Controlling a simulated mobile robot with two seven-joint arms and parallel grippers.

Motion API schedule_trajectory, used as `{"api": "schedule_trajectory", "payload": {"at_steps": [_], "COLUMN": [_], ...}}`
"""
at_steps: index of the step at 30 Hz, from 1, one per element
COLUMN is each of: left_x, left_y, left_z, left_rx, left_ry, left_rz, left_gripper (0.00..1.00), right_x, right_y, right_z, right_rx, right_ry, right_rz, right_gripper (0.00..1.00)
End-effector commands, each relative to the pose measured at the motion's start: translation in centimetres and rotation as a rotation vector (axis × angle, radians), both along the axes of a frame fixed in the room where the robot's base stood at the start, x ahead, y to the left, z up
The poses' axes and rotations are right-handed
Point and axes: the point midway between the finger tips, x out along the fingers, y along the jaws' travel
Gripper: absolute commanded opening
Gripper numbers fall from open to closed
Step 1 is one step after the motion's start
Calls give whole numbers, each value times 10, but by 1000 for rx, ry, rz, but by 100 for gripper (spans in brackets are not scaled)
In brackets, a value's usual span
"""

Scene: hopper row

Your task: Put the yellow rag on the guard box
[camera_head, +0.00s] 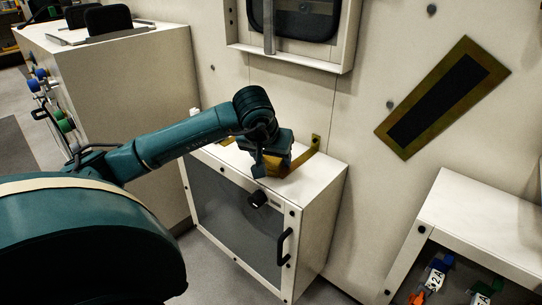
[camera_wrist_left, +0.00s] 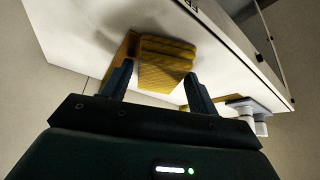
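The guard box appears to be the white box (camera_head: 325,190) with a grey front window and black handle, standing against the wall. The yellow rag (camera_head: 272,167) is at its top, mostly hidden behind my left gripper (camera_head: 270,165). In the left wrist view the folded, ribbed yellow rag (camera_wrist_left: 165,65) is against the white top (camera_wrist_left: 85,30). My left gripper's fingers (camera_wrist_left: 158,80) stand wide apart on either side of the rag's near end. They look open, with a small gap at the left finger. My right gripper is not in view.
A brass bracket (camera_head: 315,146) stands on the box top near the wall. A framed window (camera_head: 295,20) is above. A white shelf (camera_head: 470,220) with labelled coloured items is at right. A large white cabinet (camera_head: 130,90) stands at left.

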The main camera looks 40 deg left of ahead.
Motion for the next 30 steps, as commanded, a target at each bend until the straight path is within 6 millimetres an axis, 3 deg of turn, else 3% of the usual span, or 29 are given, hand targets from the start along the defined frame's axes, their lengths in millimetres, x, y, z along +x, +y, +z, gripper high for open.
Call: {"api": "schedule_trajectory", "payload": {"at_steps": [4,14,30], "left_x": [0,0,-47], "left_y": [0,0,-20], "left_z": [0,9,99], "left_rx": [0,-2,2], "left_ry": [0,-1,-3], "left_rz": [0,-1,-1], "left_gripper": [71,71,71], "right_x": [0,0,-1], "right_y": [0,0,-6], "right_z": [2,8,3], "right_rx": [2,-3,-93], "right_ry": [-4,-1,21], "right_rz": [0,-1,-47], "right_gripper": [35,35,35]}}
